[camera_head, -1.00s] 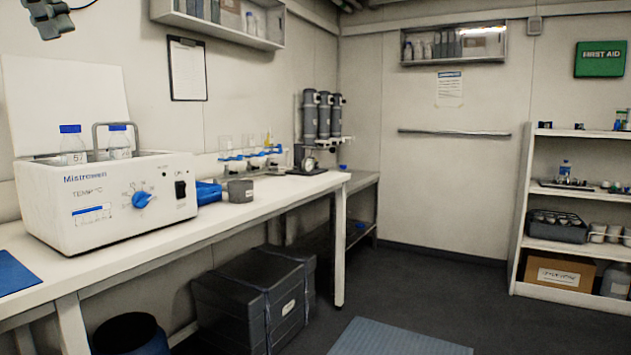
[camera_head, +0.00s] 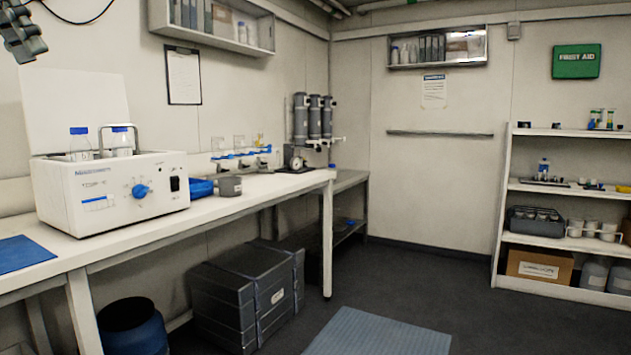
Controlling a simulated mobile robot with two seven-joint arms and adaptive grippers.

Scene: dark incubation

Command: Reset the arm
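My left gripper (camera_head: 22,40) shows at the top left corner of the head view, raised above the bench. It is dark grey and partly cut off by the frame edge. Its fingertips are not clear enough to tell whether it is open or shut, and I see nothing held in it. It is apart from the white water bath (camera_head: 112,195) on the bench below. My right gripper is not in view.
The white bench (camera_head: 215,215) runs along the left wall, with bottles (camera_head: 80,145) in the bath. Grey crates (camera_head: 240,300) and a blue drum (camera_head: 133,330) stand below. A white shelf (camera_head: 500,215) stands right. The dark floor (camera_head: 400,280) between is clear, with a blue mat (camera_head: 380,335).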

